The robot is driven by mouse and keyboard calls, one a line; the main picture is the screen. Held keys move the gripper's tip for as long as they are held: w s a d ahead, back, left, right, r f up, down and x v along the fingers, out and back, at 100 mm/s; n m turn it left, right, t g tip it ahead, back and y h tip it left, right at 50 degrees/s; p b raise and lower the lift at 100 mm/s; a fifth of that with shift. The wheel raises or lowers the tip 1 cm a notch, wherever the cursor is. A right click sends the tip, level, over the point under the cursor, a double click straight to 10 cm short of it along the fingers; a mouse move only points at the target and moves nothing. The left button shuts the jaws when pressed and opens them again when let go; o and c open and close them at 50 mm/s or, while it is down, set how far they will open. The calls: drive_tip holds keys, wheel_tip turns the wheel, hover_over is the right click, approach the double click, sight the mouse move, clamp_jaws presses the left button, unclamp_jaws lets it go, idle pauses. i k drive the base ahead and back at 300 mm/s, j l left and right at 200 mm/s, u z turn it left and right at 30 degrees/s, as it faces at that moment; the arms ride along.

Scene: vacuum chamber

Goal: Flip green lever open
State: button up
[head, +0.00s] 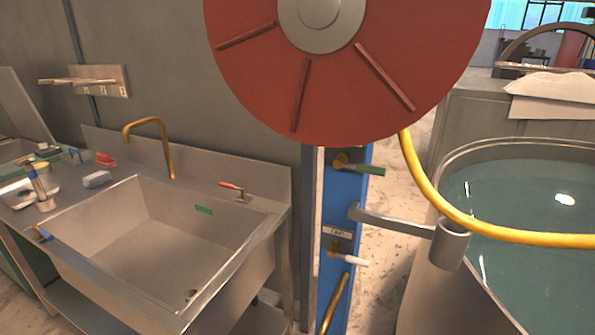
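The green lever (370,171) is a short green handle on a brass valve (342,162). It is mounted on the blue post (361,189) right of the sink, just below the big red disc. The handle points to the right, roughly horizontal and slightly downward. Nothing touches it. A similar lever with a white handle (351,261) sits lower on the same post, below a small label. My gripper is not in the head view.
A red disc (400,95) hangs above the lever. A yellow hose (428,192) curves past on the right to a round water tank (470,161). A metal bracket (400,222) sticks out below the lever. A steel sink (150,240) with a red-handled tap (235,188) is left.

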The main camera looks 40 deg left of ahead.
sight(341, 159)
drive_tip(key=u, duration=1.4)
drive_tip(key=i+z, duration=0.1)
drive_tip(key=i, duration=0.2)
